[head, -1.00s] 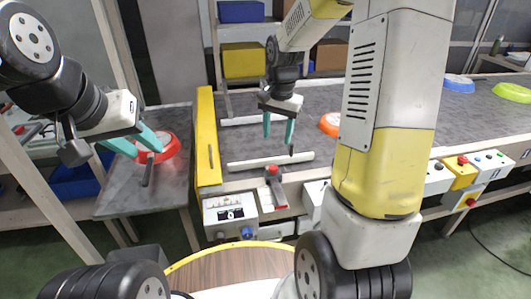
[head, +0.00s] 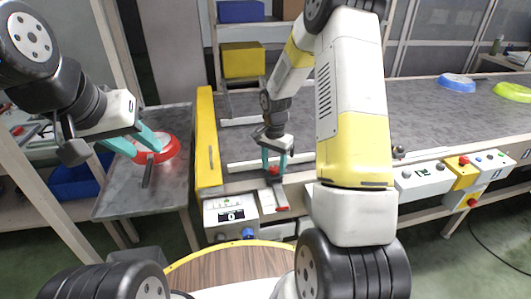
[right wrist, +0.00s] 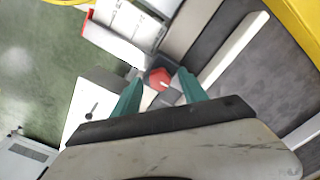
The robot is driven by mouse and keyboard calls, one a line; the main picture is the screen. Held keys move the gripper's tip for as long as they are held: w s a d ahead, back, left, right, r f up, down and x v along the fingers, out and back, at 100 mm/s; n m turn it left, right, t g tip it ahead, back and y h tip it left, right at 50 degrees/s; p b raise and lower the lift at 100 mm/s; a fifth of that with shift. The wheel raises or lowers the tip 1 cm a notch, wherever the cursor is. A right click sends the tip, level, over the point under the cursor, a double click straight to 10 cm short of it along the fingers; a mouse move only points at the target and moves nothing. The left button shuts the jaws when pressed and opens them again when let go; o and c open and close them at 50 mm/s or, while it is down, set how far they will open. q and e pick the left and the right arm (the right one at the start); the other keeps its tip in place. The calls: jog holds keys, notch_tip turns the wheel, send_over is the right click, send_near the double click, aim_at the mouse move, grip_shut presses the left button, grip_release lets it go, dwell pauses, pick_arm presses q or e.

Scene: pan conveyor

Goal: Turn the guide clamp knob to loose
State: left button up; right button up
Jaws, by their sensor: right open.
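The red guide clamp knob (head: 274,171) sits at the near edge of the conveyor, above a white and grey bracket. In the right wrist view the knob (right wrist: 160,78) shows between the teal fingers. My right gripper (head: 275,165) is open and comes down over the knob, one finger on each side. A gap seems to remain, and I cannot tell whether a finger touches it. My left gripper (head: 149,153) has its teal fingers apart at a red pan (head: 170,150) on the grey side table, near the pan's dark handle (head: 148,172).
A white control box (head: 231,212) with a blue knob stands left of the clamp. A yellow guard (head: 208,140) borders the conveyor's left end. A white guide rail (head: 245,165) lies behind the clamp. Blue (head: 456,82) and green (head: 512,92) pans are far right on the belt.

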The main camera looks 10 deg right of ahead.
grip_shut()
jog(key=shift+n, duration=0.4)
jog(key=n, duration=0.3)
jog(key=shift+n, duration=0.4)
jog(key=n, duration=0.4)
jog(key=shift+n, duration=0.3)
jog(key=n, duration=0.4)
jog(key=shift+n, duration=1.9)
